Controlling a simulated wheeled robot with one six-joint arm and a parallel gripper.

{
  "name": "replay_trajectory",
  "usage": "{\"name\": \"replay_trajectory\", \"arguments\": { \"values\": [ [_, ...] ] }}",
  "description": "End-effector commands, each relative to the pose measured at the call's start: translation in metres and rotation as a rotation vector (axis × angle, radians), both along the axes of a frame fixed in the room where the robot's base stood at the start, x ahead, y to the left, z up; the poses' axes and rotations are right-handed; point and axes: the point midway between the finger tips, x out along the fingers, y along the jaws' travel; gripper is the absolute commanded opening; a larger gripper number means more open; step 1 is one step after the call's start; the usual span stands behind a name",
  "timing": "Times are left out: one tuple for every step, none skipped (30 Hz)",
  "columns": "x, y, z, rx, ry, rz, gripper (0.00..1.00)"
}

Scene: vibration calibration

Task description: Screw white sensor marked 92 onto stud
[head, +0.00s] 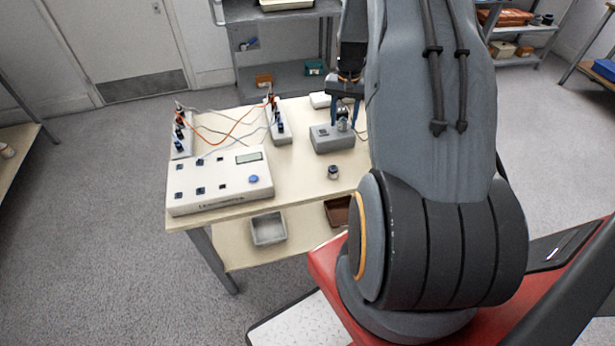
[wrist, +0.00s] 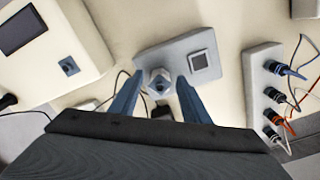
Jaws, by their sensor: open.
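A grey block (head: 322,143) stands on the table near its right side. It also shows in the wrist view (wrist: 176,52), with a dark square on its top. A light, hexagon-like fitting with a round centre (wrist: 158,82) sits on the block. My gripper (head: 344,121) is open above the block, with its blue fingers pointing down on either side of this fitting. Whether the fingers touch it I cannot tell. A small grey cylindrical piece with a dark top (head: 333,172) stands apart on the table in front of the block. I cannot read a 92 on either piece.
A white control box (head: 222,180) with a display fills the table's front left. Connector strips (head: 181,135) (head: 279,122) with orange and grey cables stand behind it. Grey (head: 268,229) and brown (head: 337,211) trays lie on the lower shelf. Bare tabletop surrounds the small cylindrical piece.

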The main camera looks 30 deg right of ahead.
Motion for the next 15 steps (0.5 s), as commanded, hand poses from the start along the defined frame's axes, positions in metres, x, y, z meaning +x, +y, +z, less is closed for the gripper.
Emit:
{"name": "replay_trajectory", "arguments": {
  "values": [
    [0.0001,0.0001,-0.0001,0.0,0.0,0.004,0.43],
    [0.0001,0.0001,-0.0002,0.0,0.0,0.004,0.43],
    [0.0001,0.0001,-0.0002,0.0,0.0,0.004,0.43],
    [0.0001,0.0001,-0.0002,0.0,0.0,0.003,0.43],
    [0.0001,0.0001,-0.0003,0.0,0.0,0.003,0.43],
    [0.0001,0.0001,-0.0003,0.0,0.0,0.003,0.39],
    [0.0001,0.0001,-0.0003,0.0,0.0,0.002,0.34],
    [0.0001,0.0001,-0.0003,0.0,0.0,0.002,0.29],
    [0.0001,0.0001,-0.0003,0.0,0.0,0.002,0.22],
    [0.0,0.0,-0.0003,0.0,0.0,0.002,0.17],
    [0.0,0.0,-0.0003,0.0,0.0,0.002,0.12],
    [0.0,0.0,-0.0003,0.0,0.0,0.001,0.06],
    [0.0,0.0,-0.0003,0.0,0.0,0.001,0.01],
    [0.0001,-0.0001,-0.0002,0.0,0.0,0.001,0.0],
    [0.0001,-0.0001,-0.0002,0.0,0.0,-0.001,0.0]
  ]
}}
